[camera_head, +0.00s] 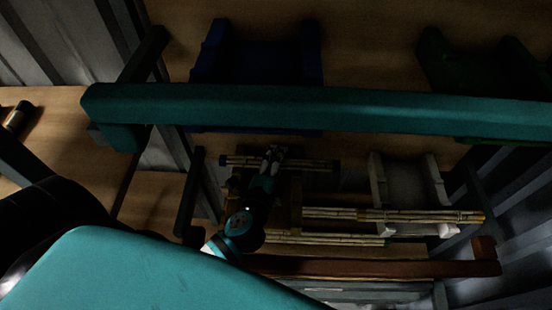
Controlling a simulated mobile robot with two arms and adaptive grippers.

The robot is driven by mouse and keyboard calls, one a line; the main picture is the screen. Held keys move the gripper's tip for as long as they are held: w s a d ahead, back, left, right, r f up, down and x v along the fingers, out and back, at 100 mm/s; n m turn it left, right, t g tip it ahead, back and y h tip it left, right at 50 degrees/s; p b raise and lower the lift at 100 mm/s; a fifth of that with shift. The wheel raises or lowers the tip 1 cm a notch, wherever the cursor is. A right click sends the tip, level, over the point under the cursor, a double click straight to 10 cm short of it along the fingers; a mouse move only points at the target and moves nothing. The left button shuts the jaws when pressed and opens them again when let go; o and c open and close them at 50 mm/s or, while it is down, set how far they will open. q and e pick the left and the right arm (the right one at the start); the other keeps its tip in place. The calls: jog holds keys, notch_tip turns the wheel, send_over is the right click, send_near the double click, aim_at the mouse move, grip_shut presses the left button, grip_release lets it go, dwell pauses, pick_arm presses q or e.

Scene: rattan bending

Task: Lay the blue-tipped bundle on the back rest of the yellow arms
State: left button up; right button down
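A short bundle of canes with dark, bluish tips (318,165) lies left to right in the middle of the head view. My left gripper (272,155) is over the middle of this bundle and hides part of it. The view is too dark to show whether its fingers are closed on the bundle. A dull yellow-brown rest (292,190), probably the yellow arms, stands just below the bundle, partly hidden by my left wrist. I cannot tell whether the bundle touches it. My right gripper is not in view.
A yellow-tipped bundle (400,216) crosses the white arms (378,185) at the right. Another bundle (330,239) lies below it. Dark blue arms (208,65) and green arms (437,65) stand at the back. A teal beam (350,108) and a red-brown rail (400,268) span the scene.

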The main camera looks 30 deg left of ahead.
pick_arm(q)
jog(key=b+v, duration=0.4)
jog(key=v, duration=0.7)
jog(key=shift+s+d, duration=0.15)
jog(key=shift+s, duration=0.1)
jog(key=shift+s+r, duration=0.15)
jog(key=shift+s, duration=0.15)
